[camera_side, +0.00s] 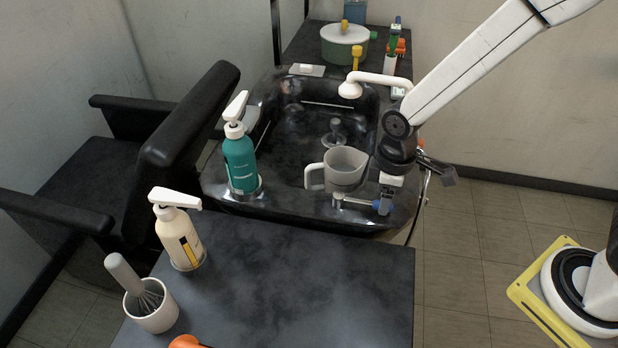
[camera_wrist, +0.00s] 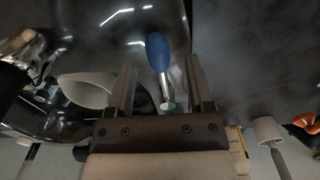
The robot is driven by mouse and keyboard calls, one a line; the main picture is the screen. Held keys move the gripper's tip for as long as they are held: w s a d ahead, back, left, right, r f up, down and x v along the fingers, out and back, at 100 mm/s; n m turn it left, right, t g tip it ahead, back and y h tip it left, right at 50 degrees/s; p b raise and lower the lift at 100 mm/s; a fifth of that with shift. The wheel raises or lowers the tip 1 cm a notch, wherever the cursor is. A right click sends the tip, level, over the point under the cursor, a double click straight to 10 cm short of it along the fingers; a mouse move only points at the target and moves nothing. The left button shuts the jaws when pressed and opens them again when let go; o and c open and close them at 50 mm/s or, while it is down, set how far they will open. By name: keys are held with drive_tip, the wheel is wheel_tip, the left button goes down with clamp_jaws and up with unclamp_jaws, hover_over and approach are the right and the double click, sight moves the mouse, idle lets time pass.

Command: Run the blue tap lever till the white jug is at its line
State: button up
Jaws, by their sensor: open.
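The white jug (camera_side: 338,183) stands upright at the near side of the black basin, its handle to the left. I cannot make out a line on it or its water level. A pale rounded shape at the left of the wrist view may be the jug. The blue tap lever (camera_wrist: 158,50) has a metal stem and lies between my open fingers in the wrist view. In the side view the lever (camera_side: 376,207) is a small blue spot, mostly hidden by my gripper (camera_side: 386,200). My gripper (camera_wrist: 162,66) is open around the lever, with gaps on both sides.
The black basin (camera_side: 285,130) has a white spray head (camera_side: 350,89) over its far right. A teal pump bottle (camera_side: 240,163) stands on its left rim. A cream pump bottle (camera_side: 178,238) and a whisk cup (camera_side: 150,313) stand on the dark counter (camera_side: 300,285), otherwise mostly clear.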

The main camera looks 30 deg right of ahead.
drive_tip(key=shift+r, duration=1.95)
drive_tip(key=shift+r, duration=0.15)
drive_tip(key=shift+r, duration=3.8)
drive_tip(key=s+d+f+m+t, duration=0.2)
drive_tip(key=s+d+f+m, duration=0.3)
drive_tip(key=d+m, duration=0.3)
drive_tip(key=shift+s+d+f+m+t, duration=0.15)
drive_tip(key=shift+d+f+m+t, duration=0.15)
drive_tip(key=shift+d+f, duration=0.4)
